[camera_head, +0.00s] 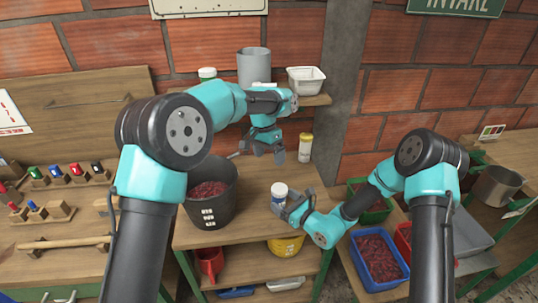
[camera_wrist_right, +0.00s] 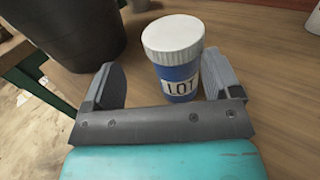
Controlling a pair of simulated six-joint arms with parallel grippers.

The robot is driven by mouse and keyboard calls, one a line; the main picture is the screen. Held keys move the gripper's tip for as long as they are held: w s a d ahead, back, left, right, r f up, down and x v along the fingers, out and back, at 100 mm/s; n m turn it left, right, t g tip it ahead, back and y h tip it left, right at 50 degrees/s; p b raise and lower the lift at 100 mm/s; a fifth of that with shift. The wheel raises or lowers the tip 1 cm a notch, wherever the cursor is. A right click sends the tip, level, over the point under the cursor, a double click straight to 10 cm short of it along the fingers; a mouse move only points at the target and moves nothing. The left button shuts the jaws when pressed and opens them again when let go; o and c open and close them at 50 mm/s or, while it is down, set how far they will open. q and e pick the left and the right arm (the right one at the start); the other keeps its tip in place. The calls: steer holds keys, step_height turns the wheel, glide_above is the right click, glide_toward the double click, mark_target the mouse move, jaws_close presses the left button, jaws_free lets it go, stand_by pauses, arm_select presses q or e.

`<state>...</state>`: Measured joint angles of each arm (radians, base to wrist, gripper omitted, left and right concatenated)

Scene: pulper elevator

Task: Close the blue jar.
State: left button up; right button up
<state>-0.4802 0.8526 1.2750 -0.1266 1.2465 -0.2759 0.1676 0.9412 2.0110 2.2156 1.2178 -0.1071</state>
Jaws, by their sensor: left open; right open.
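The blue jar (camera_head: 279,197) stands upright on the wooden bench in the head view, with a white lid on top. In the right wrist view the same jar (camera_wrist_right: 179,82) shows a "LOT" label and the white lid (camera_wrist_right: 172,36); whether the lid is tight I cannot tell. My right gripper (camera_head: 291,208) is open, low at the jar. In the right wrist view its fingers (camera_wrist_right: 165,82) flank the jar, with a gap clear on the left; contact on the right is unclear. My left gripper (camera_head: 266,153) is open and empty, above the bench behind the jar.
A dark bucket (camera_head: 210,190) of red cherries stands left of the jar. A jar with a yellow cap (camera_head: 306,147) stands at the back. Above is a shelf with a grey container (camera_head: 254,66) and white tub (camera_head: 306,80). A blue crate (camera_head: 379,258) is lower right.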

steer(key=v, duration=1.3)
steer(key=shift+s+d, duration=0.25)
steer(key=shift+s, duration=0.1)
